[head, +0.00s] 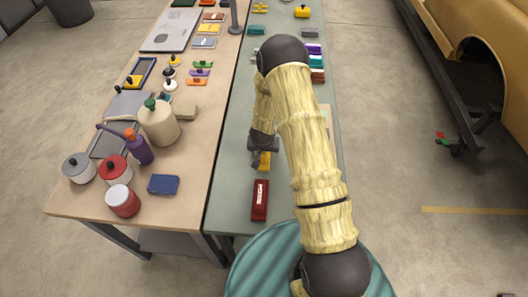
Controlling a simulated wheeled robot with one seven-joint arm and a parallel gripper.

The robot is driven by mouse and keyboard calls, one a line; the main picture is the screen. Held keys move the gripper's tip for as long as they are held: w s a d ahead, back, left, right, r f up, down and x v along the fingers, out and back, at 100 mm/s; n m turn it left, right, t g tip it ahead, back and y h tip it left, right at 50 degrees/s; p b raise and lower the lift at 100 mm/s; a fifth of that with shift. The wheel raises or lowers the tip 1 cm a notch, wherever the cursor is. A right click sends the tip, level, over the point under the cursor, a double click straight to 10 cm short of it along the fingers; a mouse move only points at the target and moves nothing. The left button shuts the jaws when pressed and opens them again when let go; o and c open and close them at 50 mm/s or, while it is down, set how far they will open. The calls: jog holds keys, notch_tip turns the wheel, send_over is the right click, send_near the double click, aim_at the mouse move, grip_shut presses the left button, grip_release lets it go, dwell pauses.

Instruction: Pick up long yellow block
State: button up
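A yellow block (265,162) lies on the grey-green table (232,195), partly hidden under my gripper. Its full length does not show. My gripper (262,150) points down right over or around the block; the wrist and arm cover the fingertips, so I cannot tell whether it is open or shut, or touching the block.
A dark red block (260,200) lies just in front of the gripper. Several coloured blocks stand farther back, partly behind my arm. The wooden table (190,200) on the left holds jars, a beige jug (159,122), a purple bottle (139,148) and a blue block (163,184).

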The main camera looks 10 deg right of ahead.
jog(key=shift+f, duration=0.2)
dwell(0.5)
jog(key=c, duration=1.1)
jog(key=shift+c, duration=0.2)
jog(key=shift+r, duration=0.15)
jog(key=shift+r, duration=0.25)
jog(key=shift+w+r, duration=0.1)
jog(key=shift+r, duration=0.1)
notch_tip(320, 180, up, 9)
jog(key=shift+r+b, duration=0.15)
jog(key=shift+b, duration=0.6)
